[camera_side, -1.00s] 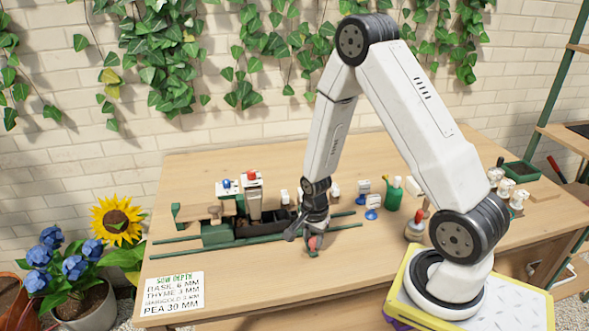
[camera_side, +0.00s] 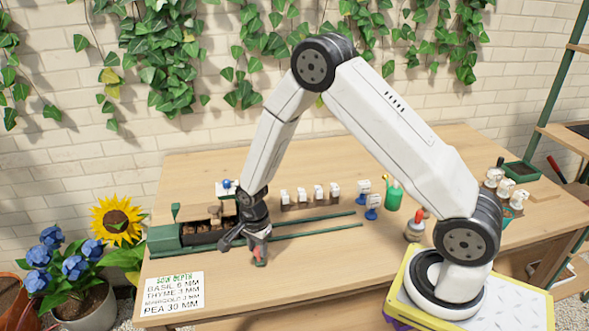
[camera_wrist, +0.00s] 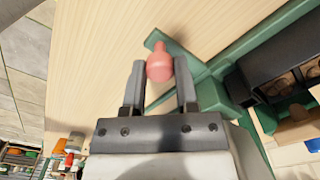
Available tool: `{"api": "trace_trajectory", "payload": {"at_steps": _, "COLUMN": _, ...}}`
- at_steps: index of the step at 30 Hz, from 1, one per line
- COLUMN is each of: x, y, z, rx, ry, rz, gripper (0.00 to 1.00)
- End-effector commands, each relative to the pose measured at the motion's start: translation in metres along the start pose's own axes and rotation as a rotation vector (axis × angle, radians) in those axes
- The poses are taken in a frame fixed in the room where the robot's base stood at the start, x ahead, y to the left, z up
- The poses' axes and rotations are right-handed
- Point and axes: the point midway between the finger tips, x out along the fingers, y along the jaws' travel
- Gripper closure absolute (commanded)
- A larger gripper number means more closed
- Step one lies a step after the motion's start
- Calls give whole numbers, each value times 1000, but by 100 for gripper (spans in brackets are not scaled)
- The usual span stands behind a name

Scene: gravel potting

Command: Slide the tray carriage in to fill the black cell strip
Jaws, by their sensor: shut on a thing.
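My gripper (camera_side: 259,257) is low at the front right of the green tray carriage (camera_side: 165,238). In the wrist view, my gripper (camera_wrist: 159,78) is shut on the carriage's red knob (camera_wrist: 160,66), with a finger on either side. The carriage is at the left end of its rails. The black cell strip (camera_side: 207,237) sits in the carriage, and brown material shows in several of its cells. The strip also shows in the wrist view (camera_wrist: 262,82) at the right edge. My arm hides part of the dispenser with a blue button (camera_side: 227,187) behind the strip.
The green rails (camera_side: 315,217) are bare to the right of my gripper. Several white-topped markers (camera_side: 318,192) stand behind them, with a green cup (camera_side: 394,195) farther right. A sow-depth card (camera_side: 172,293) lies at the front left. The front middle of the table is clear.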

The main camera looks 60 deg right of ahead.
Motion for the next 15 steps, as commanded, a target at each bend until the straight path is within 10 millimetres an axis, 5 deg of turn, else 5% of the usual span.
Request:
{"api": "trace_trajectory", "payload": {"at_steps": 5, "x": 0, "y": 0, "z": 0, "rx": 1, "ry": 0, "rz": -2, "gripper": 100}}
{"api": "trace_trajectory", "payload": {"at_steps": 6, "x": 0, "y": 0, "z": 0, "rx": 1, "ry": 0, "rz": -2, "gripper": 53}}
{"api": "trace_trajectory", "payload": {"at_steps": 9, "x": 0, "y": 0, "z": 0, "rx": 1, "ry": 0, "rz": -2, "gripper": 27}}
{"api": "trace_trajectory", "payload": {"at_steps": 15, "x": 0, "y": 0, "z": -1, "rx": 0, "ry": 0, "rz": -1, "gripper": 27}}
